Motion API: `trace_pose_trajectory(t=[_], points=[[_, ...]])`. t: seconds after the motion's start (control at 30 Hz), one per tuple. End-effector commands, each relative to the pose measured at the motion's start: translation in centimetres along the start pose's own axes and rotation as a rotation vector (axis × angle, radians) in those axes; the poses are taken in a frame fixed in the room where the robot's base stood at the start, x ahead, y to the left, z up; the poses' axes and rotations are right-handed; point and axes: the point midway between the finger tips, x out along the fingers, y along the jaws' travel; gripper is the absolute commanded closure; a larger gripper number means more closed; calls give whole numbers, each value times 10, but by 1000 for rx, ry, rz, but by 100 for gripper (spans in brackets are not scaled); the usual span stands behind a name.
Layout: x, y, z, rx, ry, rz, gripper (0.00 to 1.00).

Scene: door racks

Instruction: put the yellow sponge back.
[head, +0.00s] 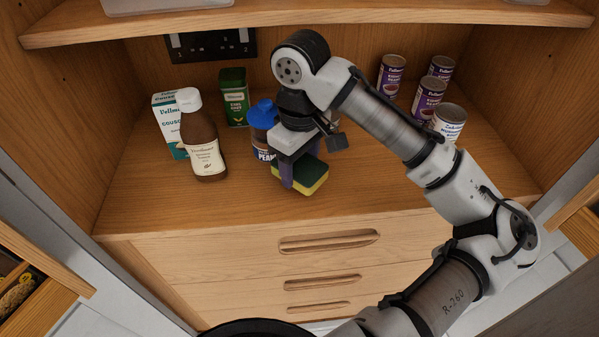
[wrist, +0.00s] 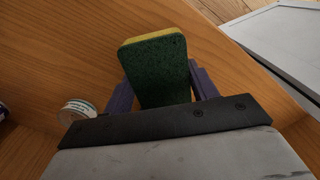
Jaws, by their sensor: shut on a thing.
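The sponge is yellow with a dark green scouring side. In the head view the sponge (head: 312,178) is at the lower end of my gripper (head: 288,178), near the front of the wooden cupboard shelf (head: 240,205). In the wrist view the sponge (wrist: 158,70) stands out between the two purple fingers of my gripper (wrist: 160,92), green side towards the camera. My gripper is shut on it. Whether the sponge touches the shelf I cannot tell.
A blue-lidded jar (head: 263,118) is just behind my gripper. A brown bottle (head: 202,140), a white-and-teal box (head: 168,122) and a green tin (head: 234,97) stand left. Several cans (head: 428,98) stand at the right back. Closed drawers (head: 330,262) are below. The shelf front is clear.

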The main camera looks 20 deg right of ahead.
Motion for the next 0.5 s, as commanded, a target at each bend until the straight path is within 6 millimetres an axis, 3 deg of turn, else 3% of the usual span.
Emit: trace_pose_trajectory(t=[0.2, 0.5], points=[[29, -1, 0, -2, 0, -2, 63], [31, 0, 0, -1, 0, -1, 63]])
